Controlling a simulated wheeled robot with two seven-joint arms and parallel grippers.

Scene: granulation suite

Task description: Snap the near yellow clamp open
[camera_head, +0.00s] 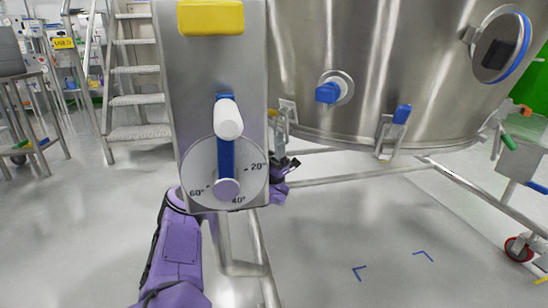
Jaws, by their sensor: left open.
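A clamp bracket (288,110) sits low on the steel vessel (350,60), just right of the control panel. A small yellow-orange piece (273,113) shows there at the panel's edge, and most of it is hidden behind the panel. I cannot tell whether this clamp is open. My left gripper (288,163) is open below it, with its arm passing behind the panel. The gripper appears apart from the clamp and holds nothing visible. My right gripper is out of view.
The grey panel (170,60) with a yellow block (211,17), a lever and a dial (200,165) stands in front. A blue-handled clamp (394,130) hangs on the vessel's rim to the right. Steel frame rails (345,178) run below. Open floor lies at lower right. Steps (138,100) stand behind left.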

